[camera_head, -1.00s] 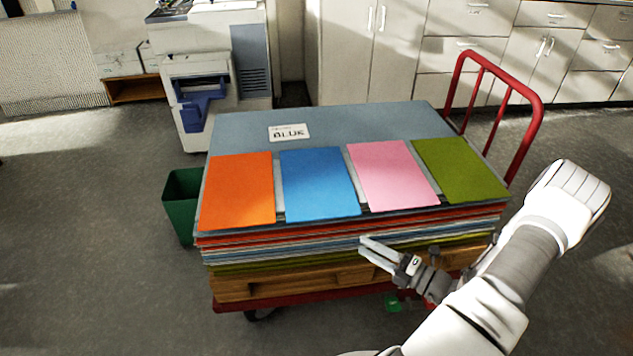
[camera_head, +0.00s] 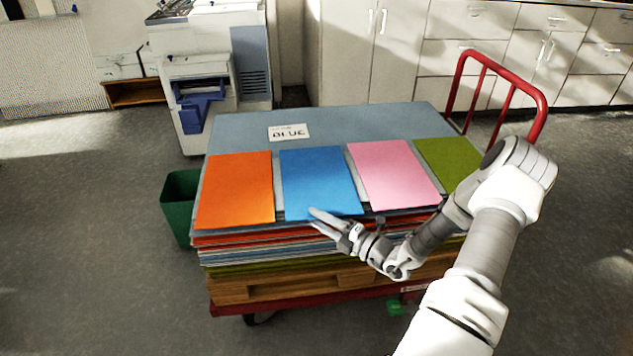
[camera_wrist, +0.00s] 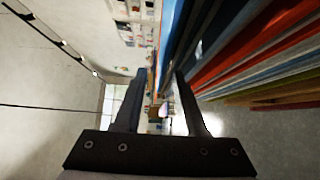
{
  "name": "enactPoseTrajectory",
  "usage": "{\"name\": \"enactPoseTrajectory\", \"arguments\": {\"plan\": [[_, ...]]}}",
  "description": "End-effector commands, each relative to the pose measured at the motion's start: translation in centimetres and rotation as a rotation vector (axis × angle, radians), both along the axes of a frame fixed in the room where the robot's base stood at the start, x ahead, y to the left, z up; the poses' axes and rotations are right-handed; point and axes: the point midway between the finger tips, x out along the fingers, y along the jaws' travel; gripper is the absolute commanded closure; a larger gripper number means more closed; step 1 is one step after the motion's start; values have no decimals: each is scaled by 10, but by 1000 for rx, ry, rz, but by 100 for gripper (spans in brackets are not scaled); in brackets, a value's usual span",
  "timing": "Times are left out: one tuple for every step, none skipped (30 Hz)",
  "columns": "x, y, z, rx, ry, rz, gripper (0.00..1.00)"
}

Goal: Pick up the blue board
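The blue board (camera_head: 318,180) lies flat on top of the stack, between the orange board (camera_head: 236,190) and the pink board (camera_head: 392,175). My gripper (camera_head: 313,220) is at the near edge of the blue board, its fingertips overlapping that edge in the head view. Whether it touches the board cannot be told. In the wrist view the two dark fingers (camera_wrist: 155,95) stand apart with a gap between them. A strip of blue (camera_wrist: 172,30) shows beyond the fingers, with the stack's layered edges to the right.
An olive green board (camera_head: 445,160) lies right of the pink one, partly behind my arm. The cart has a red handle (camera_head: 540,110). A green bin (camera_head: 180,205) stands at left.

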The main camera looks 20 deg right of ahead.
Motion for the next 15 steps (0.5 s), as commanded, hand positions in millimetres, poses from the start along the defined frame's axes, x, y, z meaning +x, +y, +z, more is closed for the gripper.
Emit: {"name": "enactPoseTrajectory", "arguments": {"plan": [[6, 4, -2, 0, -1, 2, 60], [9, 5, -2, -1, 0, 2, 60], [12, 7, -2, -1, 0, 1, 60], [13, 7, -1, 0, 1, 0, 60], [14, 8, -1, 0, 1, 0, 60], [15, 8, -1, 0, 1, -1, 60], [15, 8, 0, 0, 1, -1, 60], [15, 8, 0, 0, 1, -1, 60], [15, 8, 0, 0, 1, -1, 60], [15, 8, 0, 0, 1, -1, 60], [15, 8, 0, 0, 1, -1, 60], [15, 8, 0, 0, 1, -1, 62], [15, 8, 0, 0, 1, -1, 67], [15, 8, 0, 0, 1, -1, 73], [15, 8, 0, 0, 1, -1, 80]]}}
